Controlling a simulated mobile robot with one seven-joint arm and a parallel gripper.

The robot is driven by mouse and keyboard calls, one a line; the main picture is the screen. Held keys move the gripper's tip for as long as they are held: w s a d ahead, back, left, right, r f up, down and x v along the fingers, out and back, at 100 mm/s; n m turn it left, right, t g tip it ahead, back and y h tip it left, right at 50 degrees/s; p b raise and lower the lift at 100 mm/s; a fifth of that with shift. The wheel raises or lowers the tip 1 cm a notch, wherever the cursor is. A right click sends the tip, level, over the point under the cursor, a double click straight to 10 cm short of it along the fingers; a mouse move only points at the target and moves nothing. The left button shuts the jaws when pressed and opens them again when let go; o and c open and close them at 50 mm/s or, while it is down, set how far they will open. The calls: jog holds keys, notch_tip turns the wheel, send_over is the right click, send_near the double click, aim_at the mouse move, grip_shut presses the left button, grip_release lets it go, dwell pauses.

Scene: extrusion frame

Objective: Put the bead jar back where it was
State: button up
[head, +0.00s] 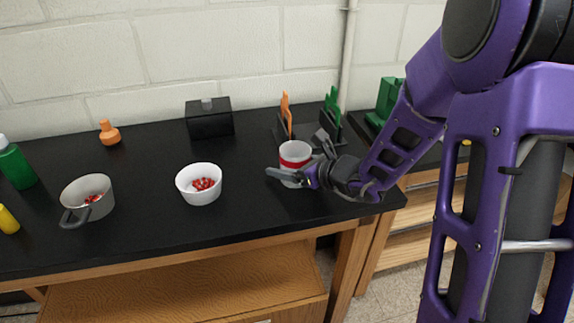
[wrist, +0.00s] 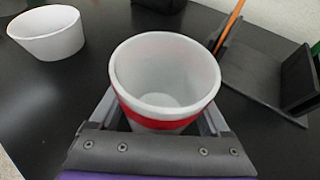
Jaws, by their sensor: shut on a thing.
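The bead jar (head: 295,151), a white cup with a red band, stands upright between the fingers of my gripper (head: 298,165) near the right end of the black table. My gripper is shut on it, with one finger on each side. In the wrist view the jar (wrist: 165,75) is seen from above and looks empty inside. Whether its base touches the table or hangs just above it I cannot tell. A white bowl (head: 198,173) to its left holds red beads (head: 203,184). A grey pot (head: 87,197) further left also holds some red beads.
Behind the jar stands a dark holder with orange (head: 286,112) and green (head: 333,104) upright pieces. A black box (head: 209,118) and an orange bottle (head: 109,133) stand near the wall. Green (head: 15,164) and yellow (head: 8,220) bottles are at far left. The table between bowl and jar is clear.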

jog(key=o, duration=1.2)
jog(key=shift+f, duration=0.1)
jog(key=shift+o, duration=0.2)
jog(key=shift+r, duration=0.3)
jog(key=p+v, duration=0.2)
jog(key=v, duration=0.8)
jog(key=shift+s+d, duration=0.25)
jog(key=shift+s+d+r, duration=0.2)
jog(key=shift+s+d, duration=0.2)
jog(key=shift+a, duration=0.1)
